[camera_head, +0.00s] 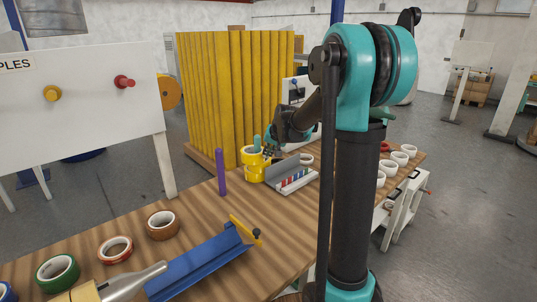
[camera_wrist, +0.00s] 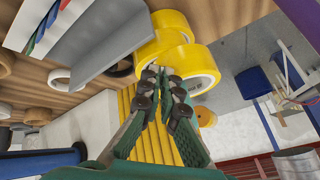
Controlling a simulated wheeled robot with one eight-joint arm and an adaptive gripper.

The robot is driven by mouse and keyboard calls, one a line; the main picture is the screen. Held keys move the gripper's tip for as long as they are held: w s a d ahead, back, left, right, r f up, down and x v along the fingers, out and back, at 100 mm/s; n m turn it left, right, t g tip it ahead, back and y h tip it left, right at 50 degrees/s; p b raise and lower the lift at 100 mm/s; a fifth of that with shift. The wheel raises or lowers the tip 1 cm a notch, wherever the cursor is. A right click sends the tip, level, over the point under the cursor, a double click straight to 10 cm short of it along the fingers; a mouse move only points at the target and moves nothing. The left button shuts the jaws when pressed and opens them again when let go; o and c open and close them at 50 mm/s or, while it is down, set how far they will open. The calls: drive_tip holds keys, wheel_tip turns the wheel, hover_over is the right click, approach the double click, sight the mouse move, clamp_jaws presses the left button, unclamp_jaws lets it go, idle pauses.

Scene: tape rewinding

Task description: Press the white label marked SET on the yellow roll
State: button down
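Two yellow rolls stand together on the wooden bench. The nearer yellow roll (camera_wrist: 203,60) is large and glossy in the wrist view, with a second one just behind it. In the head view the yellow roll (camera_head: 254,172) is at the bench's far side, partly behind my gripper (camera_head: 265,148). In the wrist view my gripper (camera_wrist: 158,74) has its two fingertips close together, empty, at the left part of the roll's face. I cannot tell whether they touch it.
A grey tray (camera_head: 287,172) with red, blue and white pieces is right beside the rolls. A purple post (camera_head: 221,172) stands to their left. Several white rolls lie at the bench's right end. A blue channel (camera_head: 200,262) and more tape rolls are at the front.

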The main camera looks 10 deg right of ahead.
drive_tip(key=shift+w+a, duration=0.1)
drive_tip(key=shift+a, duration=0.1)
idle(0.6)
drive_tip(key=c, duration=2.2)
unclamp_jaws()
drive_tip(key=o, duration=0.6)
drive_tip(key=shift+c, duration=0.2)
drive_tip(key=v, duration=1.2)
